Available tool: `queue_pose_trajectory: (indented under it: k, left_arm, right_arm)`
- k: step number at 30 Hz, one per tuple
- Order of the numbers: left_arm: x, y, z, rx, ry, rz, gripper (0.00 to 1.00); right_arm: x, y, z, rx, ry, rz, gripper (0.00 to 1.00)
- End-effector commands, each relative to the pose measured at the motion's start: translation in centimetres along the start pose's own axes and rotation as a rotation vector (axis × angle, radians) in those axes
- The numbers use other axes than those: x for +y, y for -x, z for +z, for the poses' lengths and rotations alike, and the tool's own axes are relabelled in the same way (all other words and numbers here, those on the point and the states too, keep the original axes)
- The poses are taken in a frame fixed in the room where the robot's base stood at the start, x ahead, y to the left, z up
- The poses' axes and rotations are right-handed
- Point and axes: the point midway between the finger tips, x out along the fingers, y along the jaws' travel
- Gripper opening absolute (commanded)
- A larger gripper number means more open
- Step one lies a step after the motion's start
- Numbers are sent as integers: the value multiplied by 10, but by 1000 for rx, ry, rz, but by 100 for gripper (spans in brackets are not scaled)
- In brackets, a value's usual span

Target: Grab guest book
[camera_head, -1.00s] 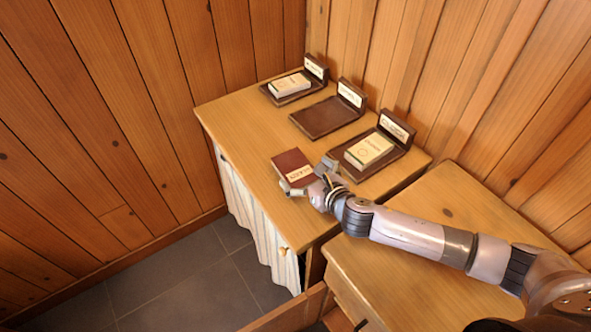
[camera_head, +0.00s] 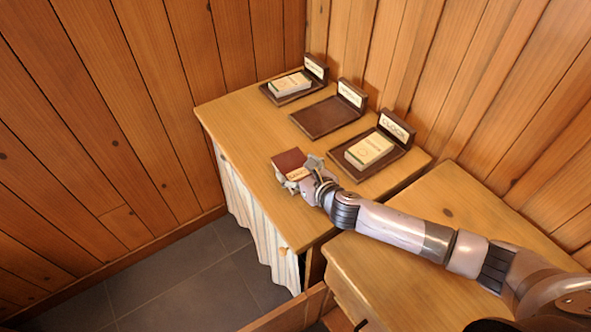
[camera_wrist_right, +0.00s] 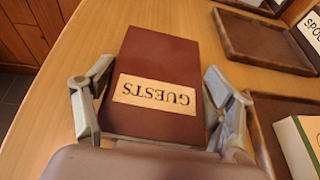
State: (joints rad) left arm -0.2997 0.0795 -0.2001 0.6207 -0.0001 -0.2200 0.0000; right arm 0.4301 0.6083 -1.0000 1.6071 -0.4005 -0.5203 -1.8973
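The guest book (camera_head: 287,160) is a dark red book with a cream label. It lies flat near the front edge of the wooden cabinet top. In the right wrist view the guest book (camera_wrist_right: 158,70) fills the middle, its GUESTS label upside down. My right gripper (camera_head: 300,174) is around the book's near end. In the right wrist view the fingers of my right gripper (camera_wrist_right: 158,85) stand on either side of the book, close to its edges; they look open, with narrow gaps. My left gripper is not in view.
Three brown trays with upright name plates stand along the back: the far one (camera_head: 270,96) holds a pale box, the middle one (camera_head: 326,117) is empty, the near one (camera_head: 336,155) holds a cream box (camera_head: 369,150). A second wooden cabinet (camera_head: 440,200) lies under my right arm.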

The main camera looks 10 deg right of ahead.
Motion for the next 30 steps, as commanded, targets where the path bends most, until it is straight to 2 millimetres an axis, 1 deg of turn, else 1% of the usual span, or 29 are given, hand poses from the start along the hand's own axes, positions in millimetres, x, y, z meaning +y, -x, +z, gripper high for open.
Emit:
queue_pose_trajectory:
  k: [1,14,20,23,28,30]
  left_arm:
    - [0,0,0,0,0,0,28]
    - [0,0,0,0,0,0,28]
    - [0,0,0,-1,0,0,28]
    - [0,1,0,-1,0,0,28]
    - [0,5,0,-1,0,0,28]
    - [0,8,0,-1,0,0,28]
  right_arm:
    - [0,0,0,0,0,0,67]
    - [0,0,1,-1,1,0,39]
    - [0,0,1,-1,1,-1,39]
    - [0,1,4,-2,1,0,39]
    - [-1,7,20,-5,2,-1,39]
    - [0,12,31,-6,2,0,39]
